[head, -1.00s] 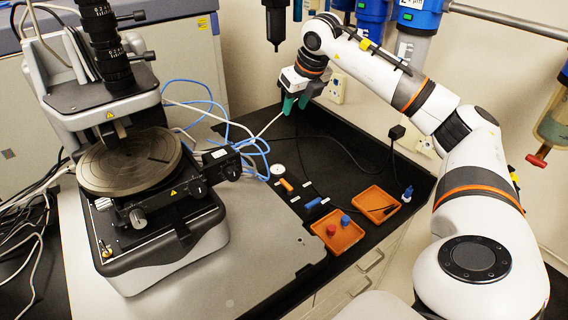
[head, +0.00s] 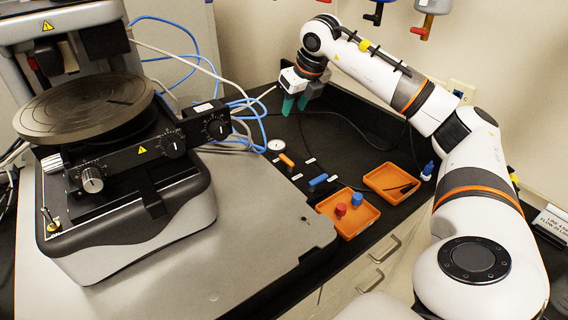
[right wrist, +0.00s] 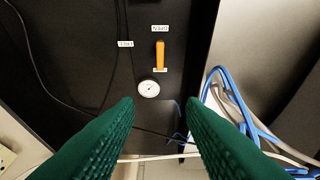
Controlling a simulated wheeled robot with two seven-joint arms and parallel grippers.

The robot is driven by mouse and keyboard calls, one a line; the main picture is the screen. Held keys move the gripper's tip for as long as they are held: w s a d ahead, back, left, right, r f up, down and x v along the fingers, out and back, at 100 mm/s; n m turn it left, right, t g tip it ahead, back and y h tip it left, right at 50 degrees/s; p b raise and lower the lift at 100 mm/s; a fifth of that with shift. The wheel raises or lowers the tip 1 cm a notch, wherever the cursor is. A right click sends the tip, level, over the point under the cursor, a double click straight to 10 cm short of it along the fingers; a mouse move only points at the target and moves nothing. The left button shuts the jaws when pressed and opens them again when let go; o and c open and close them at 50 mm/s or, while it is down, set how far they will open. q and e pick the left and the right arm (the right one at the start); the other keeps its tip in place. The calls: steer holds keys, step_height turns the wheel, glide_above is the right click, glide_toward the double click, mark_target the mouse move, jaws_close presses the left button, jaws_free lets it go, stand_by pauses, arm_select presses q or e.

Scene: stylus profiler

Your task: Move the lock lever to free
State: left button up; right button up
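An orange lever (head: 287,159) lies on the black bench top, with small white labels near its ends. A blue lever (head: 318,180) lies nearer the front, also between labels. In the right wrist view the orange lever (right wrist: 159,54) stands beyond a round dial gauge (right wrist: 149,88). My right gripper (head: 295,104), with green fingers, is open and empty above the back of the bench, behind the levers and apart from them. The fingers (right wrist: 160,104) are spread in the wrist view. My left gripper is not in view.
The stylus profiler with its round stage (head: 85,108) stands at the left. Blue cables (head: 238,106) run behind it near the gauge. Two orange trays (head: 350,228) (head: 393,176) sit right of the levers, one holding red and blue knobs. A blue bottle (head: 428,168) stands by the right wall.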

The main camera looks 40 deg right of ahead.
steer(key=b, duration=0.4)
glide_toward(282, 155)
steer(key=v, duration=0.4)
arm_select(q)
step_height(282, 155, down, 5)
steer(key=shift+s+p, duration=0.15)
steer(key=shift+p, duration=0.35)
arm_select(e)
steer(key=x, duration=1.2)
steer(key=shift+s, duration=0.1)
jaws_close()
